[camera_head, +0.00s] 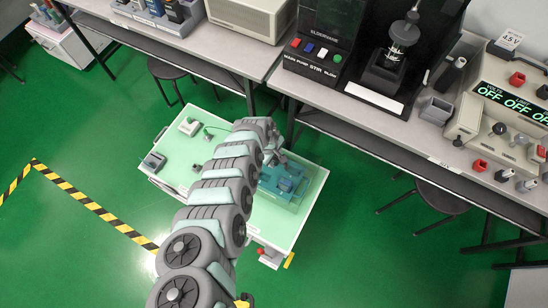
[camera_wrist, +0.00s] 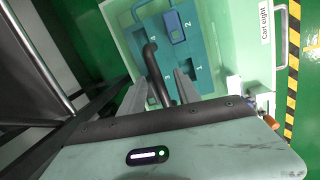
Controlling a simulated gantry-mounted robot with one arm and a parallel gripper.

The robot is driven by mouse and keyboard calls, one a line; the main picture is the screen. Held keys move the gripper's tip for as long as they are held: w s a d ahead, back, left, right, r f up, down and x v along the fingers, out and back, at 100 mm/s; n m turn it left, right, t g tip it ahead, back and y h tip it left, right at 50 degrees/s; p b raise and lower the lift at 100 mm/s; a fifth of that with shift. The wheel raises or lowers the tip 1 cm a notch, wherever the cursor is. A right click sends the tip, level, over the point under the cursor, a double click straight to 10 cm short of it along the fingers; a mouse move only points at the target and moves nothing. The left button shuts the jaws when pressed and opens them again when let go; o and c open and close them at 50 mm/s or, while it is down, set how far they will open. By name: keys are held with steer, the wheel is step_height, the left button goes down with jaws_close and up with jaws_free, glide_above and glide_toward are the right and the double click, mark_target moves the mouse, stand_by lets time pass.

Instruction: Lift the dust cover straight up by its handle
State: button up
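The clear dust cover (camera_head: 309,187) sits on the right part of the pale green cart, over a blue-teal numbered block (camera_head: 284,180). Its see-through walls are hard to make out. The dark, bent handle (camera_wrist: 152,62) rises toward my gripper (camera_wrist: 161,84). The two grey fingers stand apart, one on each side of the handle, with gaps visible. My gripper is open and does not appear to clamp it. In the head view my arm partly hides the gripper and the handle.
The cart top (camera_head: 222,112) also carries a white device (camera_head: 189,126) and a grey device (camera_head: 154,161) at its left. A workbench (camera_head: 365,137) with testers runs behind and to the right. A stool (camera_head: 440,197) stands right of the cart.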

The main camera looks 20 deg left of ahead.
steer(key=shift+c, duration=0.3)
jaws_close()
stand_by(1.1)
